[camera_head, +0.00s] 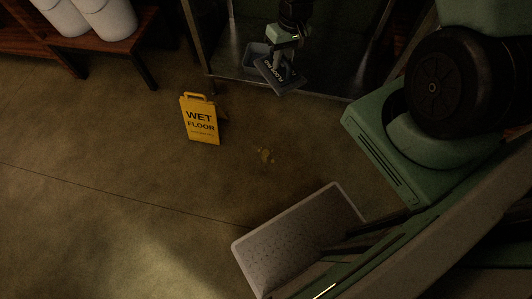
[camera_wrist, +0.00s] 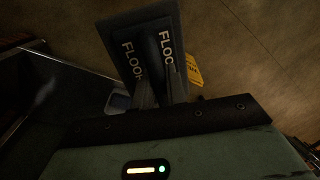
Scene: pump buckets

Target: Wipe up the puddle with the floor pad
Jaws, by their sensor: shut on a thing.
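My gripper (camera_head: 284,60) is shut on the floor pad (camera_head: 283,84), a dark, flat, rectangular pad with pale lettering. The pad is tilted and appears to be held above the floor, by the front edge of a metal shelf. In the wrist view the floor pad (camera_wrist: 116,28) shows beyond my fingers (camera_wrist: 161,88), with "FLOOR" lettering on both sides of its grip. The puddle (camera_head: 265,154) is a small yellowish-brown patch on the floor, below and slightly left of the pad in the head view. The pad is apart from it.
A yellow wet floor sign (camera_head: 200,121) stands left of the puddle; it also shows in the wrist view (camera_wrist: 193,70). A grey-blue tray (camera_head: 256,55) sits on the metal shelf (camera_head: 228,74) behind the pad. A pale textured mat or tray (camera_head: 290,232) lies nearer. Floor at left is clear.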

